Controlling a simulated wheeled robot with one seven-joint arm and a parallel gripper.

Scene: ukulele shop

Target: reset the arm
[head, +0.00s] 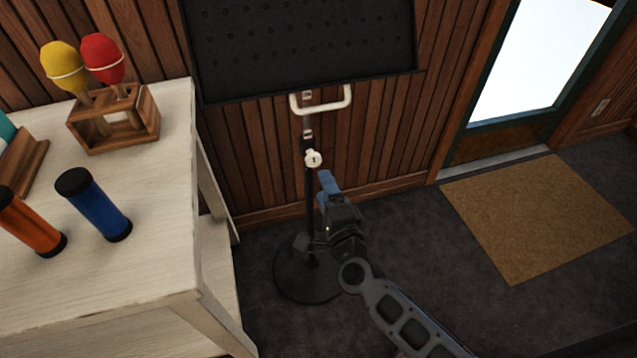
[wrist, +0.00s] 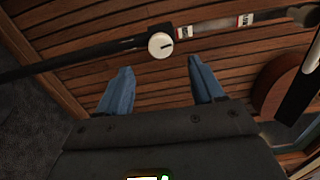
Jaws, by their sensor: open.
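My gripper (head: 328,185) is in the middle of the head view, held in front of a black stand and clear of the table. Its two blue fingers are apart with nothing between them, as the wrist view (wrist: 163,90) shows. The stand's pole (head: 309,190) has a round white knob (head: 313,158) with a dark mark. In the wrist view the knob (wrist: 160,45) lies just beyond the fingertips, with a visible gap. The lower pole is partly hidden behind my gripper.
A pale wooden table (head: 180,200) at left holds maracas (head: 103,58) in a wooden rack (head: 115,118), a blue shaker (head: 93,205) and an orange shaker (head: 32,222). The stand has a white handle (head: 322,108) and round base (head: 305,270). A mat (head: 535,215) lies by the door at right.

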